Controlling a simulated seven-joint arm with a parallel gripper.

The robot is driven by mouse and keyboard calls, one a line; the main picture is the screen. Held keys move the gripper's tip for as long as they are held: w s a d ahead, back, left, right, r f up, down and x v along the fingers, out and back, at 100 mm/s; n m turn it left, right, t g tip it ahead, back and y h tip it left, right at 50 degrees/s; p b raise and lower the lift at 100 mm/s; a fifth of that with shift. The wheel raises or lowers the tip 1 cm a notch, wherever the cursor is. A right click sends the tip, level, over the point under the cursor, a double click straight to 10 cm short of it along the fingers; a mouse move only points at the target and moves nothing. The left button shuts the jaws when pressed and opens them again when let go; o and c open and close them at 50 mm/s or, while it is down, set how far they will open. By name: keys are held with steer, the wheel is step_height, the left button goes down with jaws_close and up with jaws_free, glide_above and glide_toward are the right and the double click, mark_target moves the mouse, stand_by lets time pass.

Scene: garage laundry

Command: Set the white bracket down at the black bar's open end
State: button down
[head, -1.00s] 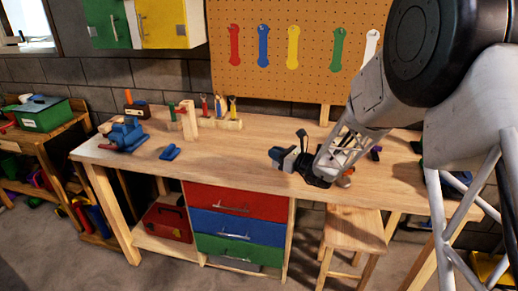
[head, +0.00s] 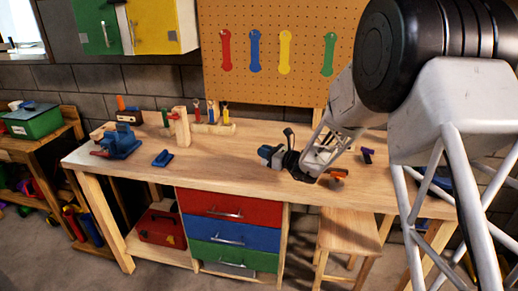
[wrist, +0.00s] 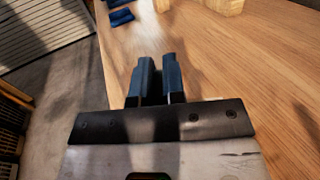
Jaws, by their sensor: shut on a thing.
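My gripper (head: 268,153) is low over the middle of the bench top, pointing left in the head view. In the wrist view my gripper (wrist: 158,75) shows two blue fingers close together with a dark narrow gap. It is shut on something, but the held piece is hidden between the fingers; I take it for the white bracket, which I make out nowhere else. I cannot pick out the black bar with certainty. A small dark and purple piece (head: 367,156) lies on the bench right of my gripper.
The wooden bench (head: 235,165) is clear left of my gripper. A blue block (head: 162,158), a blue vise (head: 118,142), a wooden post (head: 181,127) and a tool rack (head: 212,128) stand farther left. An orange piece (head: 338,173) lies close on the right. A stool (head: 350,232) stands in front.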

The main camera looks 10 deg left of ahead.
steer(key=w+a, duration=0.4)
steer(key=w, duration=0.6)
steer(key=shift+f, duration=0.45)
steer(key=shift+s, duration=0.1)
steer(key=shift+f, duration=1.75)
steer(key=shift+f, duration=0.1)
steer(key=c, duration=1.2)
jaws_free()
steer(key=shift+d, duration=0.2)
steer(key=shift+v, duration=2.55)
